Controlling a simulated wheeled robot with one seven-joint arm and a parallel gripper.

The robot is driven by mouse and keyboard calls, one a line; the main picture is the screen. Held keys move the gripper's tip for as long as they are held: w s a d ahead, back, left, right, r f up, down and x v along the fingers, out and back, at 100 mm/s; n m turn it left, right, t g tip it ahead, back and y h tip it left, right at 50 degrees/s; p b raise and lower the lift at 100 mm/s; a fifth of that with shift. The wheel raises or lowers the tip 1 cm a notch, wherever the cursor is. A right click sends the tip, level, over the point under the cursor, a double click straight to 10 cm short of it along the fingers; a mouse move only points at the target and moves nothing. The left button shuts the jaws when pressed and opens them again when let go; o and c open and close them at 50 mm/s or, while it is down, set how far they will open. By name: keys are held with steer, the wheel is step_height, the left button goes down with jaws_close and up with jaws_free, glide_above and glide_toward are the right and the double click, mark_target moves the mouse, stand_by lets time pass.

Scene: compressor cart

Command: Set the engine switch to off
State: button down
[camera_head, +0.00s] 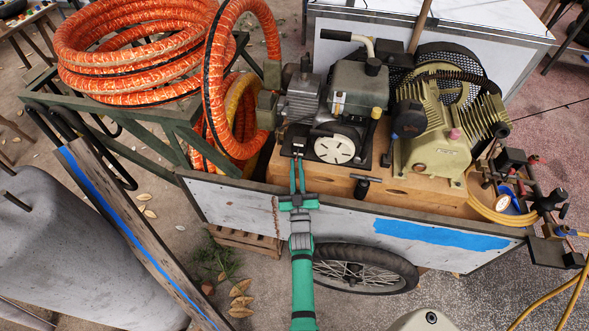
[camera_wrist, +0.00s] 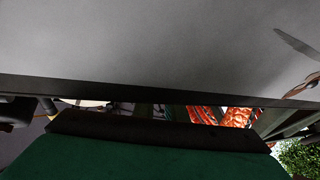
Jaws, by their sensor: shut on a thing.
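The engine (camera_head: 357,92) sits on the wooden block in the cart, with a round white slotted cover (camera_head: 334,149) on its front. A small dark control plate (camera_head: 298,143) with a pale mark is left of that cover; the engine switch appears to be here, but its position is too small to read. My gripper (camera_head: 298,160) reaches up over the cart's side panel, with its thin green fingers close together at this plate. The fingers appear shut on the small switch part, mostly hidden between the tips. The wrist view shows my green gripper body but no fingertips.
The cart's grey side panel (camera_head: 350,225) with blue tape is directly under my gripper and fills much of the wrist view. The compressor (camera_head: 437,125) is right of the engine. Orange hose coils (camera_head: 130,45) are at left. A black T-handle (camera_head: 366,183) is right of my fingers.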

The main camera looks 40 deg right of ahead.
steer(key=c, duration=1.8)
jaws_free()
steer(key=shift+s, duration=0.1)
steer(key=v, duration=1)
steer(key=shift+s+a, duration=0.2)
steer(key=shift+s, duration=0.05)
steer(key=shift+f, duration=0.1)
